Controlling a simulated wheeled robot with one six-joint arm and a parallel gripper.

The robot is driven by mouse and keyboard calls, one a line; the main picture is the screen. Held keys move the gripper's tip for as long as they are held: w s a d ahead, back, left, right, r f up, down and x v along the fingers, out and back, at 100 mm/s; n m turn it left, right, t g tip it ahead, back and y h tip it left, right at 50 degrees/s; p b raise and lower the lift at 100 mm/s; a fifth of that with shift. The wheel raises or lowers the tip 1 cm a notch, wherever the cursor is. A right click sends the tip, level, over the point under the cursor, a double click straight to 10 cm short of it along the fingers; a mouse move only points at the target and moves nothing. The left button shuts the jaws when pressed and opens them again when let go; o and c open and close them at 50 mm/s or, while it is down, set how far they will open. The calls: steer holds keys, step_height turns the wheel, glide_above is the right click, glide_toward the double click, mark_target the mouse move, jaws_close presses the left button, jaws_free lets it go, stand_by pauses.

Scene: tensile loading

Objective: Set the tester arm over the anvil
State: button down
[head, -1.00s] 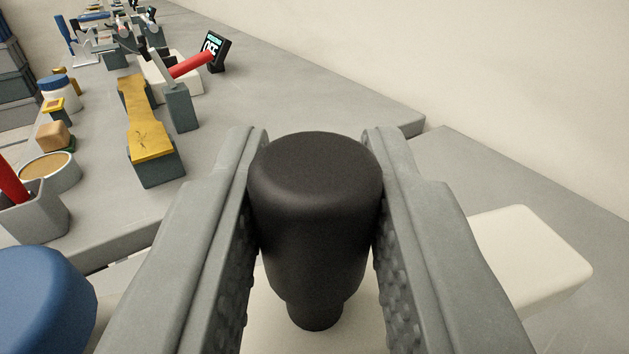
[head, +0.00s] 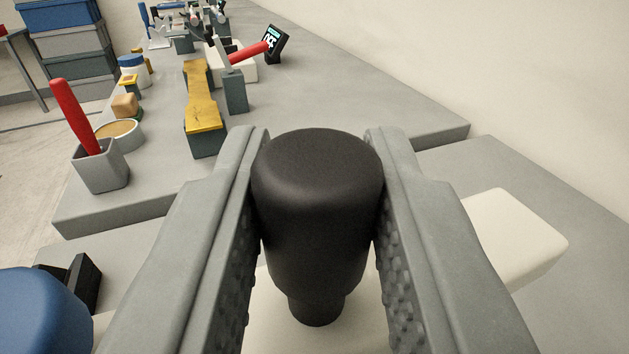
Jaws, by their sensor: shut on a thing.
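My gripper (head: 317,145) is shut on a black, rounded knob (head: 317,215), one finger against each side. The knob stands upright in the picture and narrows to a neck at its lower end. A cream body (head: 265,335) shows below the knob, partly hidden by my fingers. It may belong to the tester, but I cannot tell how the knob joins it. I cannot make out the anvil or the rest of the tester arm.
A cream block (head: 515,235) is at right. A blue rounded thing (head: 35,312) and a black bracket (head: 82,280) are at lower left. The bench (head: 330,75) beyond holds a grey cup (head: 100,172) with a red handle, a yellow-topped stand (head: 203,110) and a small display (head: 276,42).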

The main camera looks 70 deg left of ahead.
steer(key=shift+r, duration=0.1)
steer(key=c, duration=1.2)
jaws_free()
steer(key=shift+w, duration=0.1)
steer(key=shift+c, duration=0.2)
steer(key=v, duration=1.7)
steer(key=shift+d, duration=0.25)
